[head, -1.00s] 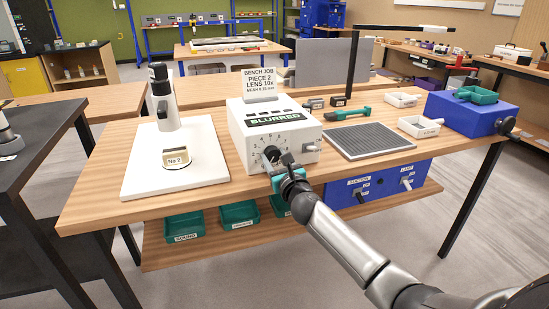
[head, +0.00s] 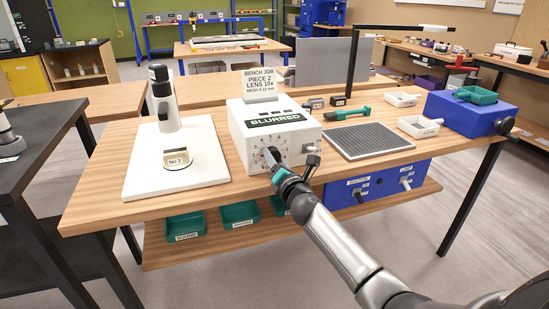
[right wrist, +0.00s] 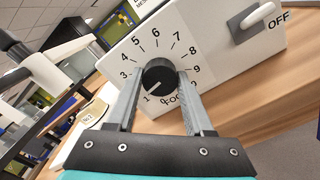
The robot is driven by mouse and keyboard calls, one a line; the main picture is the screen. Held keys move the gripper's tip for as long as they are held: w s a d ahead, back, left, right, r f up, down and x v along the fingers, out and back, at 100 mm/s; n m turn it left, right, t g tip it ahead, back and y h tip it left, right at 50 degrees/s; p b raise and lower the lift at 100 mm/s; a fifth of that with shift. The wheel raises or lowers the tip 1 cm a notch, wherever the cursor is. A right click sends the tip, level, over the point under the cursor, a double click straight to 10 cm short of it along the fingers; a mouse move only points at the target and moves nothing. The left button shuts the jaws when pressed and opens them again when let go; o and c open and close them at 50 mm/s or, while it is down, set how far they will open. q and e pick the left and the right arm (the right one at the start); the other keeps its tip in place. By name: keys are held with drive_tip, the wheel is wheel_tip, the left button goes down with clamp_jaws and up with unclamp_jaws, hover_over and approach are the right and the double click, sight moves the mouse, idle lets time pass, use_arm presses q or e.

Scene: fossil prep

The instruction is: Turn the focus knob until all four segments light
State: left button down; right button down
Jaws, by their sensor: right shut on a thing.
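The white microscope control box (head: 236,130) stands on the wooden bench. Its display (head: 275,119) reads BLURRED, and the small segments above the word look dark. The black focus knob (right wrist: 158,78) sits on the box's front face inside a numbered dial, its white pointer mark toward 1. My right gripper (right wrist: 159,88) is shut on the knob, one grey finger on each side. In the head view my right gripper (head: 272,160) covers most of the knob. My left gripper is not in view.
An OFF lever (right wrist: 251,20) is on the box face, right of the dial. The white microscope stand (head: 140,178) with a No 2 piece is left of the box. A grey mesh mat (head: 368,141), white trays and a blue box (head: 462,117) lie to the right.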

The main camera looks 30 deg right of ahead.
drive_tip(key=m, duration=0.3)
drive_tip(key=shift+m, duration=0.4)
drive_tip(key=m+p, duration=0.1)
drive_tip(key=m, duration=0.3)
drive_tip(key=shift+m, duration=0.3)
drive_tip(key=m+p, duration=0.1)
drive_tip(key=m, duration=0.2)
drive_tip(key=shift+r+m, duration=0.1)
drive_tip(key=shift+m, duration=0.2)
drive_tip(key=shift+m+p, duration=0.45)
drive_tip(key=shift+m, duration=0.45)
drive_tip(key=m+p, duration=0.1)
drive_tip(key=m, duration=0.2)
drive_tip(key=shift+m, duration=0.3)
drive_tip(key=m+p, duration=0.2)
drive_tip(key=m, duration=0.2)
drive_tip(key=shift+m, duration=0.3)
drive_tip(key=m+p, duration=0.1)
drive_tip(key=m, duration=0.3)
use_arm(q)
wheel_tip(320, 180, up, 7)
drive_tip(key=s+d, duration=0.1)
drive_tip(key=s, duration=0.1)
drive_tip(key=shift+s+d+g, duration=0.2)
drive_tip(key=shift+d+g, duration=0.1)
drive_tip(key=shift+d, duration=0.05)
use_arm(e)
drive_tip(key=shift+m, duration=2)
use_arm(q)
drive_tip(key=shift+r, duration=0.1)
